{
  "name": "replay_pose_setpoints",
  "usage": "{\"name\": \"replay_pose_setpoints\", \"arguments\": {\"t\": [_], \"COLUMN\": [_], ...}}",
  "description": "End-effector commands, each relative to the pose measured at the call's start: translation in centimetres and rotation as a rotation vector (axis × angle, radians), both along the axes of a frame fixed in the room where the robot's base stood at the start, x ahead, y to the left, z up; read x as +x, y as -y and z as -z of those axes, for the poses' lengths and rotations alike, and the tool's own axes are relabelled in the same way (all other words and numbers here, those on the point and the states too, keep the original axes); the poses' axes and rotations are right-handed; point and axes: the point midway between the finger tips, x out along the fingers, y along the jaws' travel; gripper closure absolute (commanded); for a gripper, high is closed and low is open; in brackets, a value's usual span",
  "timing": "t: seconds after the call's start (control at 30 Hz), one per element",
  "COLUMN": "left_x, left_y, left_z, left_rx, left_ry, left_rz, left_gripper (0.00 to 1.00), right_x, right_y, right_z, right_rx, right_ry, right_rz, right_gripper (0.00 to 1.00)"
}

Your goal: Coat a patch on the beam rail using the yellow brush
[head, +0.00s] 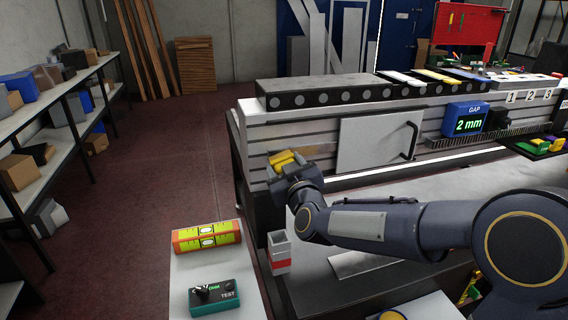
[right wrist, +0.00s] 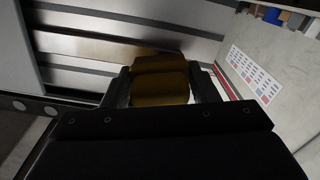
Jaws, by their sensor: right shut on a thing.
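My right gripper (head: 287,164) is shut on the yellow brush (head: 281,158), at the left end of the long table's slotted grey side, which looks like the beam rail (head: 310,132). In the right wrist view the brush (right wrist: 160,83) sits between both fingers, in front of the slotted metal face (right wrist: 130,48). The bristles are hidden, and I cannot tell whether the brush touches the metal. My left gripper is not in view.
A grey door panel (head: 372,140) with a black handle is right of the gripper. A level (head: 206,238) and a teal tester (head: 215,296) lie on the front bench. A blue gap display (head: 465,119) is further right.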

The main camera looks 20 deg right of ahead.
Motion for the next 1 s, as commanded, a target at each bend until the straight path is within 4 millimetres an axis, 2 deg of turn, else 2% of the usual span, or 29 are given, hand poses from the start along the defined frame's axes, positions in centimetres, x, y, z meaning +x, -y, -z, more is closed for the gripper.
{"name": "replay_pose_setpoints", "arguments": {"t": [0.4, 0.87, 1.0], "left_x": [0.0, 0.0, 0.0], "left_y": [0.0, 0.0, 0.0], "left_z": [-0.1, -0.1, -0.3], "left_rx": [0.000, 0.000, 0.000], "left_ry": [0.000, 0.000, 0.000], "left_rz": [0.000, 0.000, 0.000], "left_gripper": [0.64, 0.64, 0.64], "right_x": [-4.1, -4.8, -5.6], "right_y": [0.2, 0.2, 0.2], "right_z": [-0.1, 0.0, -0.1], "right_rx": [0.001, 0.000, 0.000], "right_ry": [0.001, 0.000, 0.000], "right_rz": [0.000, 0.000, 0.000], "right_gripper": [0.64, 0.64, 0.64]}}
